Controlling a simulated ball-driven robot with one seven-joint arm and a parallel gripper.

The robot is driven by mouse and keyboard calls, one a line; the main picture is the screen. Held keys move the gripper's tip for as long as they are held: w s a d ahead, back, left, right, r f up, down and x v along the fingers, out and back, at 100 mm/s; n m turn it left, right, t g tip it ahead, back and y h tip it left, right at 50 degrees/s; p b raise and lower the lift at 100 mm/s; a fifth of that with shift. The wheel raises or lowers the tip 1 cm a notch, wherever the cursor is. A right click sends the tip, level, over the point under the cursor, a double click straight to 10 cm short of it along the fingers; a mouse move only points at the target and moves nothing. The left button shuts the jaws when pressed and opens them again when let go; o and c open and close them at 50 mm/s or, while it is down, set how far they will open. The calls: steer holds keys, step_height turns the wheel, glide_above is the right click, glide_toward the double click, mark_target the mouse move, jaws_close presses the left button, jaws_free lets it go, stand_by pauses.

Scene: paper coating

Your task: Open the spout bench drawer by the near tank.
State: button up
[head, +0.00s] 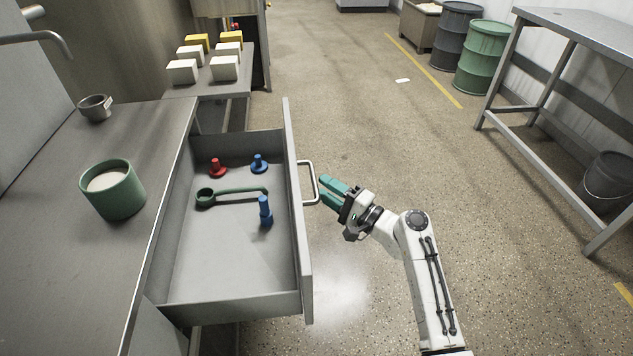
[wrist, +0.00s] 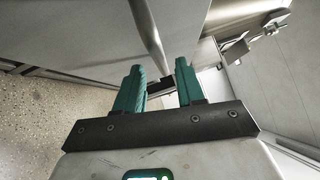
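The spout bench drawer (head: 222,275) is pulled far out from the bench. Its grey bar handle (head: 315,183) is on the front panel and also shows in the wrist view (wrist: 148,35). My gripper (head: 325,190) is just right of the handle in the head view. In the wrist view its two green fingers (wrist: 160,72) are spread apart, with the handle's bar at or just beyond the gap between the tips. I cannot tell whether a finger touches the bar. Nothing is clamped.
The drawer holds a red peg (head: 217,168), two blue pegs (head: 265,212) and a green ladle (head: 238,191). A green cup (head: 113,190) and a small grey cup (head: 95,108) stand on the bench (head: 95,275). The floor (head: 360,120) beyond my arm is clear. A metal table (head: 585,35) stands right.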

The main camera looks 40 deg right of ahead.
steer(key=s+d, duration=0.1)
steer(key=s, duration=0.5)
steer(key=shift+s+f, duration=0.15)
steer(key=shift+f, duration=0.3)
